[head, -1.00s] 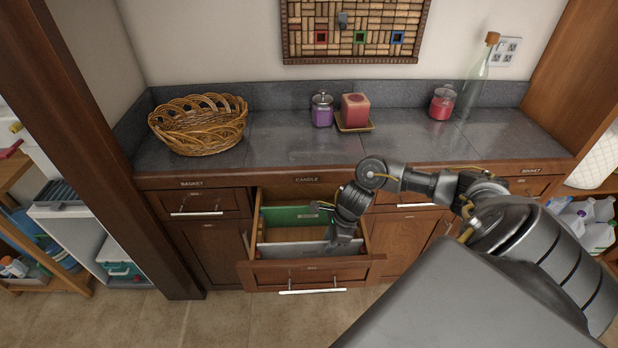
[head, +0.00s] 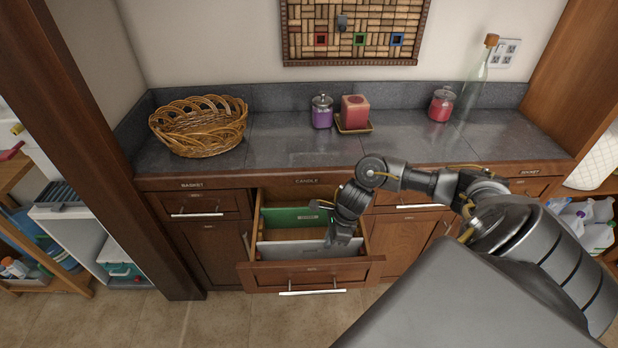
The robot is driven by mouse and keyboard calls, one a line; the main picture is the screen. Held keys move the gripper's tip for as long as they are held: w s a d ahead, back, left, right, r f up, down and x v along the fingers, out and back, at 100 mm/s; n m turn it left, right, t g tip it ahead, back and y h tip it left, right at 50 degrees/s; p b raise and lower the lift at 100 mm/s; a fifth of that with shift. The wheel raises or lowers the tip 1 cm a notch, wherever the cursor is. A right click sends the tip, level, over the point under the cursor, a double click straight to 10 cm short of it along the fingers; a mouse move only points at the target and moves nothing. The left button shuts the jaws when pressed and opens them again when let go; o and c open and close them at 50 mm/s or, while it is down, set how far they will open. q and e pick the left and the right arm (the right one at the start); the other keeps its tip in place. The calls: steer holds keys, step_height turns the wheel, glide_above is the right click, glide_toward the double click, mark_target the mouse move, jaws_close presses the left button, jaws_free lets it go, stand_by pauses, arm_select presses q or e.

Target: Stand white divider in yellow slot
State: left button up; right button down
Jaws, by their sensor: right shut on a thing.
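The white divider (head: 295,248) stands across the front part of the open drawer labelled candle (head: 312,268). My right gripper (head: 335,238) is down inside the drawer at the divider's right part and is shut on it; its fingertips are hard to make out. A green divider (head: 290,216) stands farther back in the drawer. I cannot make out the yellow slot; the divider's lower edge and the drawer floor under it are hidden. My left gripper is out of view.
The counter above holds a wicker basket (head: 200,126), a purple jar (head: 322,111), a red candle (head: 355,111) on a dish, a red jar (head: 442,105) and a corked bottle (head: 477,78). The counter's front edge is close behind my right forearm.

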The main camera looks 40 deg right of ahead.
step_height(320, 180, up, 11)
steer(key=p, duration=0.7)
stand_by(1.0)
